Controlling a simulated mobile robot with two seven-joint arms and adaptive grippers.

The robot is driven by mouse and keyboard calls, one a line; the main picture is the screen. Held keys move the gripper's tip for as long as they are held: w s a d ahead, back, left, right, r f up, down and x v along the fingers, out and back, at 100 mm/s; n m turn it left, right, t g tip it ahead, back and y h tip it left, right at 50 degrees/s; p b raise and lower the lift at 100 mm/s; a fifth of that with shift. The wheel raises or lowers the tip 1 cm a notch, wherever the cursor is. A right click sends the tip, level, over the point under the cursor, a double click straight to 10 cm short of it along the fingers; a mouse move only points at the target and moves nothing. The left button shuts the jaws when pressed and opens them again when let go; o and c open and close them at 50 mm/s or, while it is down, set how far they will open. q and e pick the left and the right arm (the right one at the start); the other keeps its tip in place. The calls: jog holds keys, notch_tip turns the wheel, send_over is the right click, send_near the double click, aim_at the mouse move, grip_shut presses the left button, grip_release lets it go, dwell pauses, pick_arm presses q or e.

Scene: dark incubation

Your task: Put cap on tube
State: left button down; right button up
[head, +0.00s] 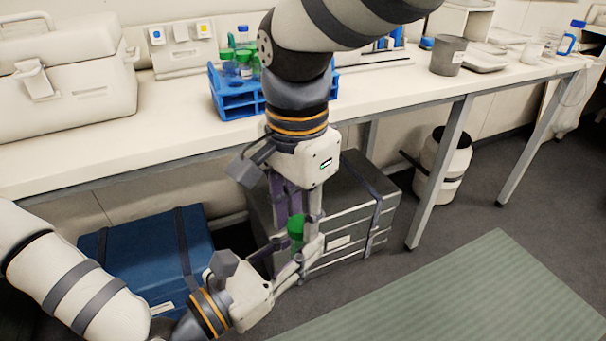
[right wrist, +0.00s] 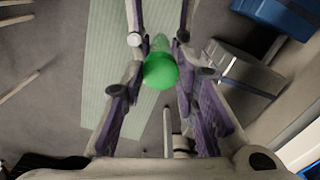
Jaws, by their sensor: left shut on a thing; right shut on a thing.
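A green cap (head: 297,224) is between the fingertips of my right gripper (head: 298,216), which reaches down from above and is shut on it. In the right wrist view the cap (right wrist: 160,70) is a round green shape between the purple-lined fingers. My left gripper (head: 295,256) comes from the lower left and is shut on the tube (head: 296,244), which shows only as a small greenish part just below the cap. The fingers hide most of the tube. The cap and tube look lined up, but I cannot tell whether they touch or are joined.
The bench (head: 185,135) carries a blue rack (head: 238,101) with several green-capped tubes behind my right arm. A dark case (head: 352,195) and a blue case (head: 150,255) stand on the floor behind the grippers. A green mat (head: 480,295) lies at the lower right.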

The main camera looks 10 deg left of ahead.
jog(key=o, duration=0.7)
jog(key=shift+r, duration=2.3)
jog(key=shift+c, duration=0.6)
